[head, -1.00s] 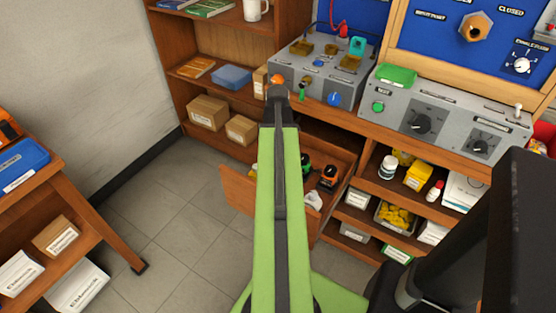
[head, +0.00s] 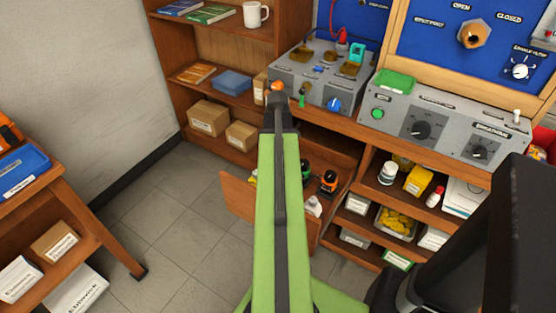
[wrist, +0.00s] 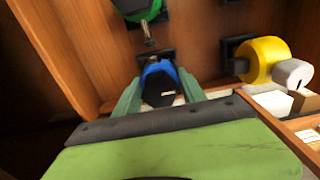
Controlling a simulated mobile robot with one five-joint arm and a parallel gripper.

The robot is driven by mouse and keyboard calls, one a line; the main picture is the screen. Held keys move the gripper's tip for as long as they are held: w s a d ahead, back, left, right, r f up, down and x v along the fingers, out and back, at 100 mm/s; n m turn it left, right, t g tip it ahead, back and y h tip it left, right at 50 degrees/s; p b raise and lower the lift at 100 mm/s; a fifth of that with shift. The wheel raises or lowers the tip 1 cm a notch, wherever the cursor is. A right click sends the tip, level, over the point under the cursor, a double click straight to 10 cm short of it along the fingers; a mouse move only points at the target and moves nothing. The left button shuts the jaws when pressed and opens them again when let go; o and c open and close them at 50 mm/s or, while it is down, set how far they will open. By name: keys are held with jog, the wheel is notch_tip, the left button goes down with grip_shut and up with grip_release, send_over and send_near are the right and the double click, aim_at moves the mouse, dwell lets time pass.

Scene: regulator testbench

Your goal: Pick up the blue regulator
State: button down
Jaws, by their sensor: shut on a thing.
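The blue regulator (wrist: 160,88), with a blue rim and a black face, shows in the wrist view between the green fingers of my gripper (wrist: 160,76). My gripper is shut on it, one finger on each side. The regulator is inside an open wooden drawer and is close to a dark mount on the drawer floor; I cannot tell whether it still touches the mount. In the head view my green arm hides the gripper and the blue regulator. The drawer (head: 236,199) is pulled out below the bench.
In the drawer, a green item (wrist: 134,8) is beyond the regulator and a yellow item (wrist: 264,58) is to its right. An orange-and-black item (head: 328,183) also shows in the head view. Drawer walls stand close around. The grey control box (head: 318,75) is above.

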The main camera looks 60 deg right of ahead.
jog(key=shift+r, duration=0.1)
notch_tip(320, 180, up, 10)
jog(key=p, duration=1)
